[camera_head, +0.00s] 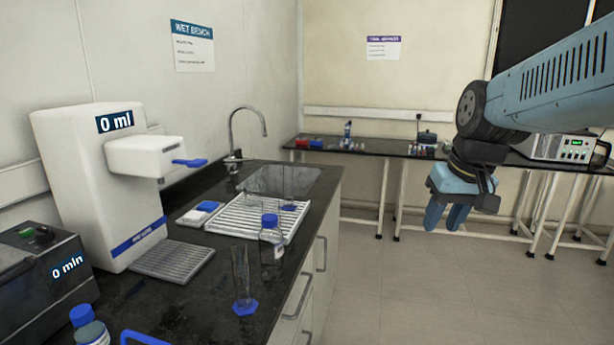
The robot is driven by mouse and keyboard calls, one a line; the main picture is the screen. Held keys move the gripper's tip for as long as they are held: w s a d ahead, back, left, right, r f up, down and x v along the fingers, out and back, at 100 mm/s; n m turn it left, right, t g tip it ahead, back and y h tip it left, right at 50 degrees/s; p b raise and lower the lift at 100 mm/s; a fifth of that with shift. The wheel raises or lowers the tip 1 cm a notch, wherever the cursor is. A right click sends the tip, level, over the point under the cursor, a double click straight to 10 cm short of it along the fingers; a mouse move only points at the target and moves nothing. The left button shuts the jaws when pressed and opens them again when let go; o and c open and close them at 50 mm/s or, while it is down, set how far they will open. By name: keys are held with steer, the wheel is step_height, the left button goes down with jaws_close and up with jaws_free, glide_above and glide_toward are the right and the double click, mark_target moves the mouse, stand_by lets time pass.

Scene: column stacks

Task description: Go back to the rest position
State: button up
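My gripper (446,218) hangs from the blue arm at the right of the head view. Its fingers point down, over the open floor and clear of the bench. The two blue fingers appear close side by side with nothing visible between them. The angle does not show whether they are open or shut. My arm reaches in from the upper right edge, partly in front of the back table.
The black bench (205,298) at left bears a white dispenser (85,190), a graduated cylinder (243,280), a blue-capped bottle (271,240) and a drying rack (235,222). A back table (375,150) holds small items and an instrument (562,147). The floor (430,300) between is clear.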

steer(key=s+a+t, duration=0.1)
steer(key=s+t, duration=0.1)
steer(key=s, duration=0.5)
steer(key=shift+s+r+h, duration=0.35)
steer(key=shift+r+h, duration=0.05)
